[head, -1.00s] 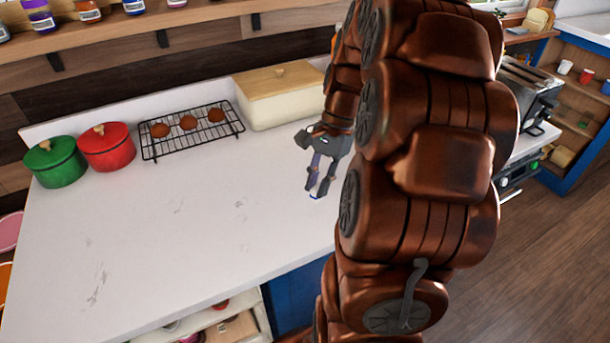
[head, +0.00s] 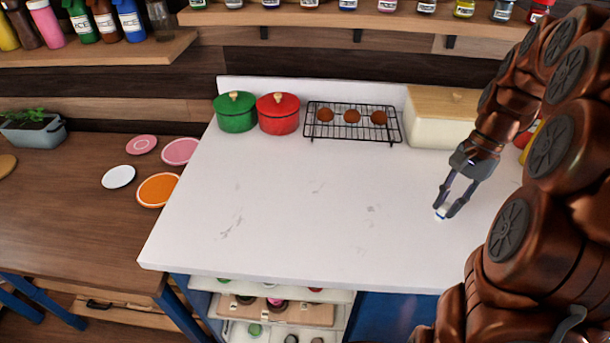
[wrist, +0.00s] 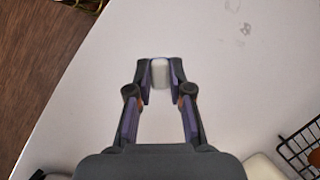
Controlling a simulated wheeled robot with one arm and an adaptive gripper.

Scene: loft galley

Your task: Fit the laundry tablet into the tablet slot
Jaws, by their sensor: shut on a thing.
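The laundry tablet (wrist: 160,74) is a small white block between my fingertips in the wrist view. It also shows as a small white and blue piece (head: 440,213) in the head view. My gripper (head: 447,209) is shut on it, over the right part of the white counter. In the wrist view my gripper (wrist: 160,82) points down toward the counter, with a finger on each side of the tablet. I cannot tell the exact height above the counter. I see no tablet slot in either view.
The white counter (head: 290,200) is mostly clear. A green pot (head: 236,113), a red pot (head: 278,115), a wire rack (head: 345,137) with brown round items and a cream bread box (head: 437,122) stand along its back. Plates lie on the wooden table (head: 80,215) at left.

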